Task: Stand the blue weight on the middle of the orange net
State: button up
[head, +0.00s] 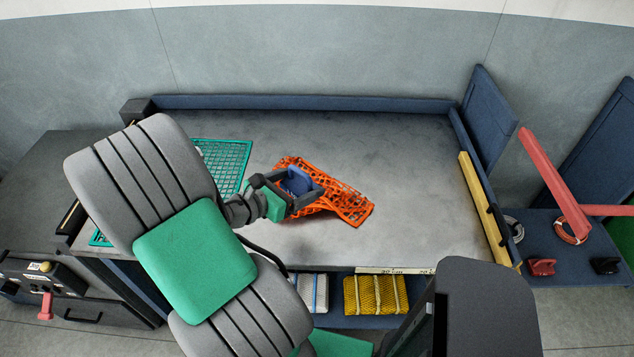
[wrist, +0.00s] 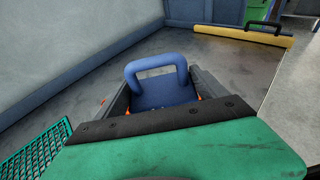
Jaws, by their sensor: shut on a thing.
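The blue weight (head: 296,182) is between the fingers of my gripper (head: 292,190), over the orange net. In the wrist view the blue weight (wrist: 160,88) shows its looped handle upward, with the dark gripper fingers closed on both sides of it. The orange net (head: 347,203) lies rumpled on the grey table, spreading to the right of and behind the gripper. The weight is over its left part in the head view. My gripper hides the weight's base, so I cannot tell whether it touches the net.
A green net (head: 226,160) lies flat to the left, partly behind my arm. A yellow bar (head: 484,212) runs along the table's right edge. A low blue wall (head: 310,103) closes the back. The grey table top (head: 420,170) is clear on the right.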

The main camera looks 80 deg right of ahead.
jog(key=shift+s+d+r+m+g, duration=0.1)
jog(key=shift+s+m+g, duration=0.1)
jog(key=shift+s, duration=0.35)
jog(key=shift+s+d+r+m+g, duration=0.1)
jog(key=shift+s+m+g, duration=0.1)
jog(key=shift+s, duration=0.3)
jog(key=d+f, duration=0.3)
jog(key=d, duration=0.1)
jog(key=w+d+f, duration=0.1)
jog(key=d+f, duration=0.2)
jog(key=d, duration=0.2)
jog(key=d+f, duration=0.3)
jog(key=d, duration=0.1)
jog(key=shift+w+d+f, duration=0.15)
jog(key=shift+d+f, duration=0.1)
jog(key=shift+f, duration=0.1)
notch_tip(320, 180, down, 3)
jog(key=shift+d+p, duration=0.15)
jog(key=shift+p, duration=0.4)
jog(key=shift+f, duration=0.1)
jog(key=shift+f+b, duration=0.3)
jog(key=shift+f, duration=0.05)
jog(key=shift+f, duration=0.25)
jog(key=o, duration=2)
jog(key=shift+f, duration=0.1)
